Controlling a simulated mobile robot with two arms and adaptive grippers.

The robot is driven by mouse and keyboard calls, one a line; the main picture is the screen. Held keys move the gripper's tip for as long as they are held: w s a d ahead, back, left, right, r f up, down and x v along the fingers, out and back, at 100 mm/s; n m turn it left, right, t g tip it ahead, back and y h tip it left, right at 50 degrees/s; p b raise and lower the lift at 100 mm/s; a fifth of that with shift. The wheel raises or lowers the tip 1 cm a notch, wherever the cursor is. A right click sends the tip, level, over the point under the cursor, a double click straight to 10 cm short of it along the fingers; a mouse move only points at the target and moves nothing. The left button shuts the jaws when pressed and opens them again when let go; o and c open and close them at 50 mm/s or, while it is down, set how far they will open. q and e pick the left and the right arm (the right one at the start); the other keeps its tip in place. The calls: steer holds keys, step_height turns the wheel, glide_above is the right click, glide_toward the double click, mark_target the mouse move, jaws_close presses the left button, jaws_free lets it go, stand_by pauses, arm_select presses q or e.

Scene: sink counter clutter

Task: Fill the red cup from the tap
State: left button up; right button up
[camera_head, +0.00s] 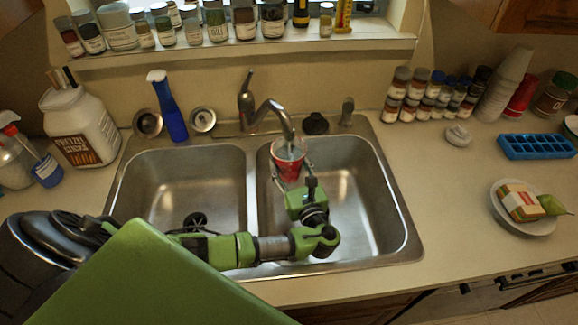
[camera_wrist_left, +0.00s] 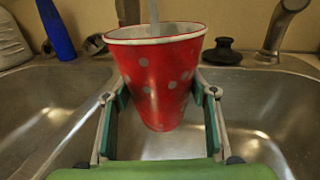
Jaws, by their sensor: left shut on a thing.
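The red cup (camera_head: 287,163) with pale dots is held upright under the spout of the tap (camera_head: 265,112), over the right sink basin. It also shows large in the left wrist view (camera_wrist_left: 160,85), where a pale stream comes down from above to its mouth. The water level inside the cup is hidden there. My left gripper (camera_head: 291,178) is shut on the cup, one finger on each side; the fingers also show in the left wrist view (camera_wrist_left: 160,105). My right gripper is not in view.
The left basin (camera_head: 170,180) is empty apart from its dark drain.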

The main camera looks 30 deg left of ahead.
mark_target(299, 170)
arm_select(q)
steer(key=shift+d, duration=0.1)
steer(key=s+d, duration=0.1)
steer(key=d, duration=0.1)
steer(key=s+d, duration=0.1)
steer(key=d, duration=0.1)
steer(key=d+p, duration=0.1)
steer(key=d, duration=0.1)
steer(key=shift+s+f, duration=0.1)
steer(key=shift+s, duration=0.3)
steer(key=shift+s+d+f, duration=0.1)
steer(key=shift+s+d, duration=0.15)
steer(key=shift+d, duration=0.15)
stand_by(0.4)
step_height(299, 170, up, 5)
steer(key=d+p, duration=0.3)
steer(key=p, duration=0.2)
steer(key=shift+s+r, duration=0.2)
steer(key=shift+s, duration=0.15)
